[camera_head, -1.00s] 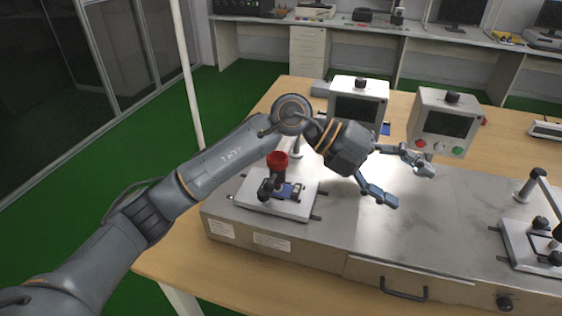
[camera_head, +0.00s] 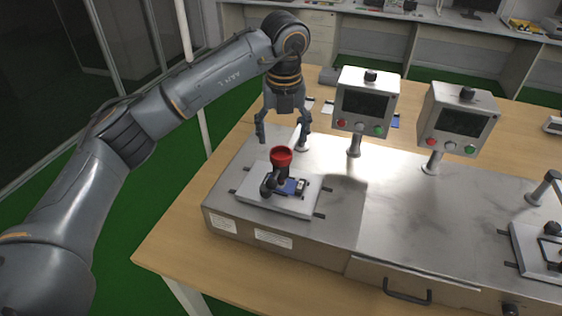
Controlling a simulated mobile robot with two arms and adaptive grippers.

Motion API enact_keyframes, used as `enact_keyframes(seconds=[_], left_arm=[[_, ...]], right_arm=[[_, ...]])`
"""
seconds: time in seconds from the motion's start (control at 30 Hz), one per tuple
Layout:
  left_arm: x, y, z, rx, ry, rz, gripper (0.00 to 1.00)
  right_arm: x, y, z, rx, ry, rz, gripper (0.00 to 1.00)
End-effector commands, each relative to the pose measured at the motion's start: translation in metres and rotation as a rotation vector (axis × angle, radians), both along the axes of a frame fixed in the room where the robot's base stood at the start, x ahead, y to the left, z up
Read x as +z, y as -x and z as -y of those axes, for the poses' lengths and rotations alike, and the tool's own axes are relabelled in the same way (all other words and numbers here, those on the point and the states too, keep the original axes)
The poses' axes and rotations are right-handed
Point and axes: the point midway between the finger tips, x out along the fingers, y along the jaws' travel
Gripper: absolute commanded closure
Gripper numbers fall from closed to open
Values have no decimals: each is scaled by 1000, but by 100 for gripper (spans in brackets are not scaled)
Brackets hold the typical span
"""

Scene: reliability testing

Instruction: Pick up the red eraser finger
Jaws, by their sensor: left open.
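The red eraser finger (camera_head: 281,157) is the red, cup-shaped piece on top of a dark fixture, above a light plate (camera_head: 265,200) at the left end of the metal test bench. My left gripper (camera_head: 282,138) points down with its two fingers spread and nothing between them. In the picture its fingertips lie just above and to either side of the red piece. I cannot tell the exact depth between them, and I see no contact. My right gripper is not in view.
Two control boxes on posts, a nearer-left one (camera_head: 365,103) and a right one (camera_head: 457,122), stand right of my gripper. A second fixture (camera_head: 540,250) is at the right edge. The bench's metal top (camera_head: 400,205) between the fixtures is clear.

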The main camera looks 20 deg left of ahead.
Motion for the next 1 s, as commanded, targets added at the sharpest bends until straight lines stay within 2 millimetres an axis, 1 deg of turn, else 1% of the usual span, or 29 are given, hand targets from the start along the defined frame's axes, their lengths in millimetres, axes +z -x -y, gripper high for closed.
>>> enact_keyframes(seconds=[0.03, 0.17, 0.27, 0.4, 0.5, 0.63, 0.8, 0.83, 0.87, 0.9, 0.97, 1.0], left_arm=[[-5, 0, 0, 0, -1, -1, 26], [-12, -1, -1, -1, 0, 1, 26], [-21, 0, -3, -1, 0, -3, 26], [-43, 2, -5, -2, 1, -4, 26], [-56, -1, -5, -1, 1, -2, 26], [-63, -2, -5, -2, 1, 0, 26], [-64, -2, -5, -2, 1, 2, 26], [-64, -2, -5, -2, 1, 2, 28], [-64, -2, -5, -2, 1, 2, 34], [-64, -2, -5, -2, 1, 2, 43], [-63, -2, -5, -2, 1, 2, 55], [-63, -2, -5, -2, 2, 1, 63]], right_arm=[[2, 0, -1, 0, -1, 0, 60], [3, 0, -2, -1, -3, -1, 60], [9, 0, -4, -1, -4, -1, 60], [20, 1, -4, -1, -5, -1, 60], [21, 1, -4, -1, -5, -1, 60], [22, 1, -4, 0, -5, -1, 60], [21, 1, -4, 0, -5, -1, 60], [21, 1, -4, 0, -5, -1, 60], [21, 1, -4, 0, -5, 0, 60], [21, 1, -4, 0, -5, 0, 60], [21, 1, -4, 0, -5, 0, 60], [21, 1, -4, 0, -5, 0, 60]])
